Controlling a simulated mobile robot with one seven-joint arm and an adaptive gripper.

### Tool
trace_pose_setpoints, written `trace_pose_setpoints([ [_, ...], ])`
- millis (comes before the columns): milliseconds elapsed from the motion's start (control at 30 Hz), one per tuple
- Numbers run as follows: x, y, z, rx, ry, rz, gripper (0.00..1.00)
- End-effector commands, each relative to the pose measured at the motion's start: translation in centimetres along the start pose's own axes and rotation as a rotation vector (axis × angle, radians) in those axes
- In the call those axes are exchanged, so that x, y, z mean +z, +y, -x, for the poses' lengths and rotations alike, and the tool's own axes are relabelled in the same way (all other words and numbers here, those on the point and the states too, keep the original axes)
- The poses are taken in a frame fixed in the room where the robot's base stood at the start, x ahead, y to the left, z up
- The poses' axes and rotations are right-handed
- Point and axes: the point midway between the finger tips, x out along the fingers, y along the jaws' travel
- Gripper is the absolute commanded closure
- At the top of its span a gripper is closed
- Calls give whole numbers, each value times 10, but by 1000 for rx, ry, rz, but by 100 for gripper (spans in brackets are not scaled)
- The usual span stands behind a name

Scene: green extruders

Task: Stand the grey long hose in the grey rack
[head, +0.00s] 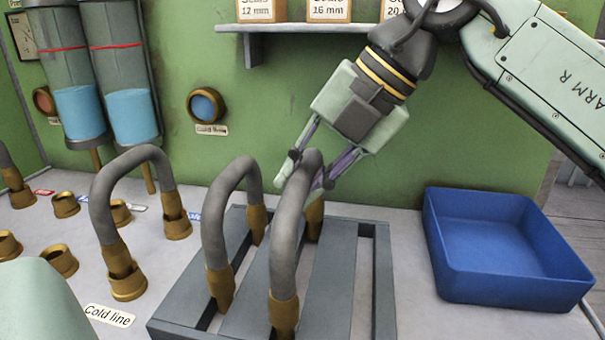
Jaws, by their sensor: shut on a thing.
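A grey U-shaped hose (288,235) with brass ends is gripped near the top of its bend by my gripper (311,172). I take it to be the long hose. It stands upright over the grey slatted rack (333,270). Its near brass end runs down to the bottom of the picture, and its far end is partly behind the bend. I cannot tell whether its ends rest in the slots. Another grey hose (213,215) with brass ends stands upright in the rack just to the left, close to the held one.
A third grey hose (101,200) arches between brass sockets at the left, by the "Cold line" label (108,315). Several empty brass sockets (62,262) lie further left. An empty blue tray (505,285) sits at the right. A shelf with boxes (290,28) is behind my gripper.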

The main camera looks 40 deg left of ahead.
Motion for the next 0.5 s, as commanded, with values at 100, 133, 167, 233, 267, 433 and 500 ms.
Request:
trace_pose_setpoints([
  [100, 0, -2, -2, 1, -1, 0, 100],
  [133, 0, -2, -3, 1, -1, 0, 100],
  [167, 0, -1, -2, 1, -1, 0, 78],
  [233, 0, -1, -2, 1, -1, 0, 73],
  [267, 0, -1, -2, 1, -1, 0, 71],
  [433, 0, -1, -2, 1, 0, 0, 60],
  [500, 0, -1, -2, 1, 0, 0, 57],
])
